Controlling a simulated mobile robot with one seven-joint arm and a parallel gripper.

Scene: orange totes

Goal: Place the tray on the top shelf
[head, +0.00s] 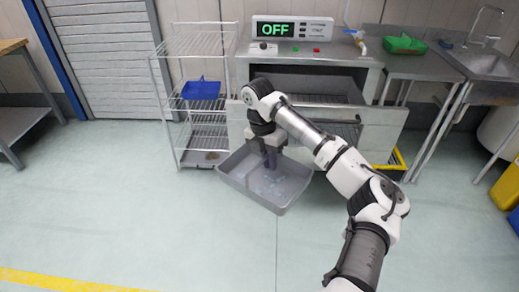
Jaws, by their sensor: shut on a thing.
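A grey tray (237,178) with small pale-blue pieces in it is in front of the open machine, low in the picture's middle. My gripper (271,166) reaches down over the tray and is shut on it; the fingertips and the exact grip point are hard to make out. The wire shelf rack (162,100) stands left of the machine. Its top shelf (200,45) looks empty. A blue tray (201,89) sits on a lower shelf of the rack.
The machine (243,66) shows OFF on its display (273,30), and its front door (375,130) is open. A green tray (404,44) lies on the counter left of the sink (480,60). A wooden-topped table (12,46) is at far left. The floor (130,210) in front is clear.

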